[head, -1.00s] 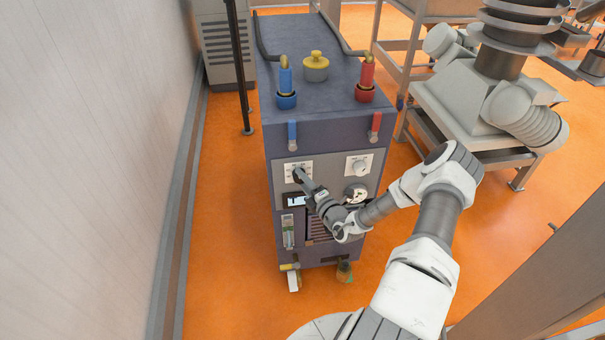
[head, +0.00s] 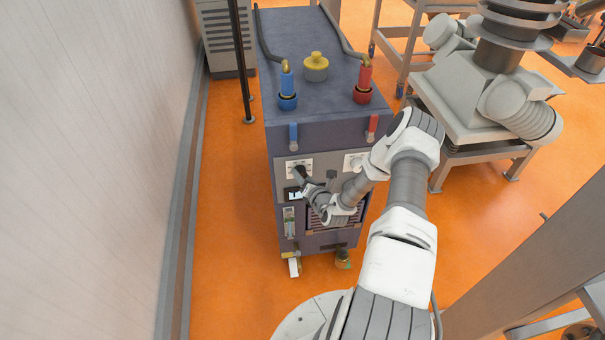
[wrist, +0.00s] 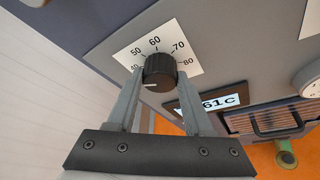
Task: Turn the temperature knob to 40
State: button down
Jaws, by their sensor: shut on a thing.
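The temperature knob (wrist: 159,71) is black and round, on a white scale plate (wrist: 183,58) with numbers from 40 to 80 showing. A short white mark shows on the knob's near face; I cannot tell which number it stands for. My gripper (wrist: 158,78) is shut on the knob, with one finger on each side. In the head view my gripper (head: 300,177) reaches the white plate (head: 292,164) at the upper left of the machine's front, and the knob is mostly hidden there. A display (wrist: 217,102) below the plate shows "61c", partly covered by a finger.
The blue machine (head: 283,140) has blue (head: 287,95) and red (head: 364,85) hose fittings and a yellow-capped filler (head: 316,66) on top. My arm partly covers a second white plate (head: 353,161) to the right. A pale wall (head: 90,150) stands at left, with orange floor between.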

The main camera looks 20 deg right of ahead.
jog(key=shift+n, duration=0.3)
dwell(0.4)
jog(key=shift+c, duration=1.4)
grip_release()
jog(key=v, duration=1.7)
jog(key=shift+s+r, duration=0.15)
jog(key=shift+r, duration=0.05)
jog(key=shift+a, duration=0.1)
